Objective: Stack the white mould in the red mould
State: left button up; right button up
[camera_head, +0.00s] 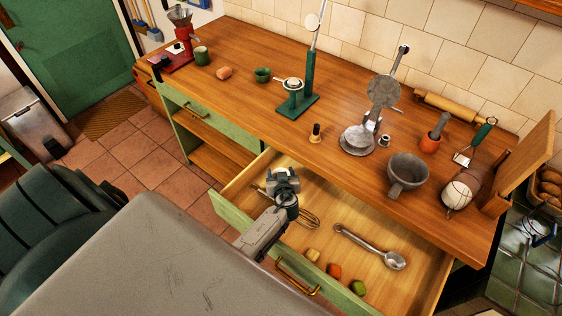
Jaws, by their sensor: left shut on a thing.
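My left gripper (283,178) is over the open drawer, near its back left. It is shut on a small pale thing, which looks like the white mould (281,171); the fingers hide most of it. A small orange-red piece (334,271), which looks like the red mould, lies in the front of the drawer, to the lower right of my gripper and apart from it. It sits between a yellowish piece (313,254) and a green piece (358,287). My right gripper is not in view.
The open drawer (420,268) also holds a whisk (308,217) beside my gripper and a metal scoop (372,247). The counter above carries a green press (297,97), a grey mortar-like bowl (406,172) and other tools.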

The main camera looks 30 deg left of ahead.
pick_arm(q)
jog(key=shift+a+f, duration=0.1)
jog(key=shift+f, duration=0.15)
jog(key=o, duration=1)
jog(key=shift+w, duration=0.1)
jog(key=shift+r, duration=0.15)
jog(key=shift+r+p, duration=0.3)
jog(key=shift+p, duration=0.2)
jog(key=b+v, duration=0.3)
jog(key=v, duration=0.8)
jog(key=shift+f, duration=0.15)
jog(key=shift+s+d+r, duration=0.3)
jog(key=shift+s+r, duration=0.1)
jog(key=shift+s, duration=0.05)
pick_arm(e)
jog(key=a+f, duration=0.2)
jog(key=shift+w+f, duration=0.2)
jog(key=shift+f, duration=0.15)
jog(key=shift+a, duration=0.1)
